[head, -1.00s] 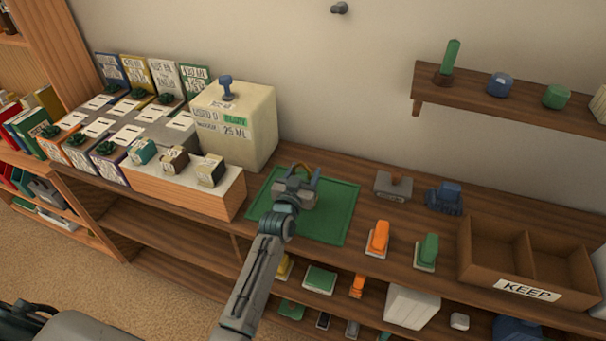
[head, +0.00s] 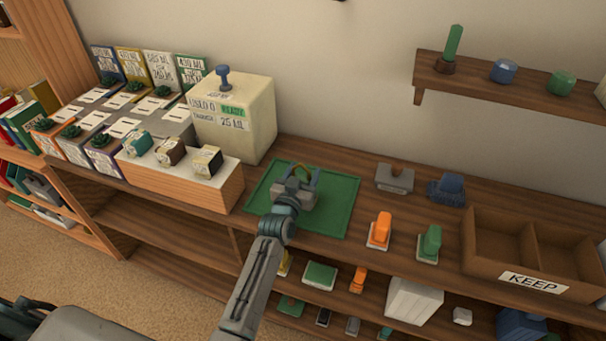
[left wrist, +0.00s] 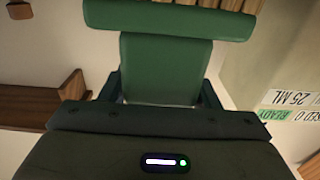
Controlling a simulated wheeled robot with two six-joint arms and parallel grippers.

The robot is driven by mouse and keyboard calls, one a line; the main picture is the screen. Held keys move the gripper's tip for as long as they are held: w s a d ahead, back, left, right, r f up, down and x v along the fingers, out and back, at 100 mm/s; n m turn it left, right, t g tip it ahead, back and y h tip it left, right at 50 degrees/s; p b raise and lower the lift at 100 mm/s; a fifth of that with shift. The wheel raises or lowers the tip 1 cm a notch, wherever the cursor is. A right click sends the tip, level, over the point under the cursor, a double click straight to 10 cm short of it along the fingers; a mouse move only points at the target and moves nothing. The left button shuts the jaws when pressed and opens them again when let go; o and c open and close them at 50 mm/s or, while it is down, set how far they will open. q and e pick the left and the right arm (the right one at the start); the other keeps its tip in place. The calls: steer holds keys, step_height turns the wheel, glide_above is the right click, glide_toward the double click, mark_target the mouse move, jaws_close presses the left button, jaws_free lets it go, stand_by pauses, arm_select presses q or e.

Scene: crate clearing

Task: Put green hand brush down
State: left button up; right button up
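My left gripper (head: 303,180) is above the green mat (head: 338,215) on the wooden counter. In the left wrist view a green hand brush (left wrist: 165,65) with a wide cross-piece at its far end sits between the two dark fingers, which close in on both its sides. In the head view the gripper hides most of what it holds, and I cannot tell whether it touches the mat. My right gripper is not in view.
Right of the mat stand an orange stamp-like item (head: 381,229), a similar green item (head: 429,243), a grey block (head: 394,178) and a blue item (head: 446,189). A KEEP crate (head: 490,276) is further right. A cream box (head: 258,118) stands left behind the mat.

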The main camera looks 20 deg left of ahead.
arm_select(q)
steer(key=o, duration=0.4)
steer(key=shift+s+f, duration=0.1)
steer(key=shift+f, duration=0.4)
steer(key=shift+c, duration=0.2)
steer(key=shift+f, duration=0.1)
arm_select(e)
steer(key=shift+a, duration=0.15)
arm_select(q)
steer(key=shift+r+p, duration=0.3)
steer(key=shift+p, duration=0.1)
steer(key=shift+r+p, duration=0.45)
steer(key=shift+s+f+b, duration=0.6)
steer(key=shift+s+b, duration=0.05)
steer(key=shift+b, duration=0.05)
steer(key=s+b, duration=0.1)
steer(key=s, duration=0.5)
steer(key=s+r+b, duration=0.1)
steer(key=s, duration=0.1)
steer(key=shift+s+a+b, duration=0.15)
steer(key=shift+s+b, duration=0.15)
steer(key=shift+s, duration=0.1)
steer(key=shift+s+r, duration=0.15)
steer(key=shift+s, duration=0.65)
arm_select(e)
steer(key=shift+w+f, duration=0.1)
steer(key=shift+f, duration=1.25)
